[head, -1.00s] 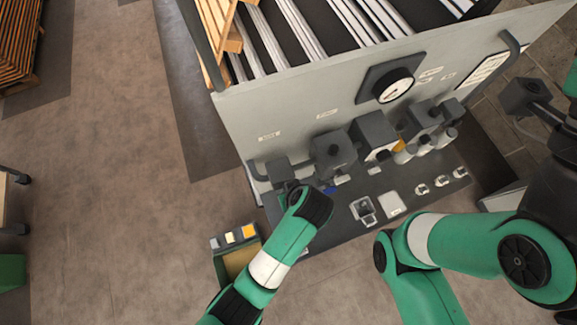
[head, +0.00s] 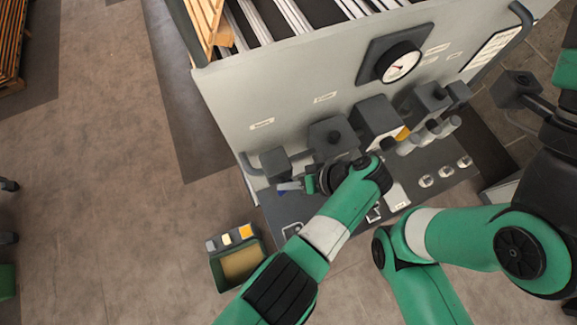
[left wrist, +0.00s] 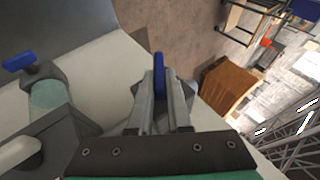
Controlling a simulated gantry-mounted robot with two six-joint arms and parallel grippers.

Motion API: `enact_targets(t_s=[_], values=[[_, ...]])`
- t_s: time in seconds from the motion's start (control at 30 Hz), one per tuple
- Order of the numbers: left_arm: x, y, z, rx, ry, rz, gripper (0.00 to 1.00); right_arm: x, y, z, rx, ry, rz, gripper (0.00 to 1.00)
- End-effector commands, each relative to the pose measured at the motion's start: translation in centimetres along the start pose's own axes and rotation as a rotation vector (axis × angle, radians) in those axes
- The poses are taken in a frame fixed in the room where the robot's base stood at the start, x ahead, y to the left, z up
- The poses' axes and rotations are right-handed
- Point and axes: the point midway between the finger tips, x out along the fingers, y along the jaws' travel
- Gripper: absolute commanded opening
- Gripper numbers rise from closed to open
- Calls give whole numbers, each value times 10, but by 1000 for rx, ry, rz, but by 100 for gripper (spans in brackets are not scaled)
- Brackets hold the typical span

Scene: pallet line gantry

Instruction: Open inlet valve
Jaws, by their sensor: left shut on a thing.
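My left gripper (head: 296,186) is in front of the left part of the grey machine panel (head: 235,115), reaching leftward. In the left wrist view its two grey fingers (left wrist: 160,95) are closed around a blue lever (left wrist: 158,65). The lever's upper end stands out beyond the fingertips, and its base is hidden behind them. In the head view a blue piece (head: 289,186) shows at the fingertips. A second valve (left wrist: 48,98) with a blue handle (left wrist: 19,55) stands to the left in the left wrist view, apart from the fingers. My right gripper is not visible.
A dial gauge (head: 397,67) is on the panel, above a row of dark boxes (head: 332,138). White-ringed knobs (head: 445,172) sit on the dark lower shelf. A small green bin (head: 238,266) with coloured blocks along one edge stands at lower left.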

Motion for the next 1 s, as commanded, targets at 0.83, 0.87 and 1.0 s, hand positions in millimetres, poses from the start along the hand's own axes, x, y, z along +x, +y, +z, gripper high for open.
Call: enact_targets(t_s=[0.83,0.87,1.0], values=[[0,0,0,6,0,-14,46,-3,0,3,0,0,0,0],[0,0,0,6,0,-14,46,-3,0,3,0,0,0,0],[-3,-2,-1,5,-1,-14,46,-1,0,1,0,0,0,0]])
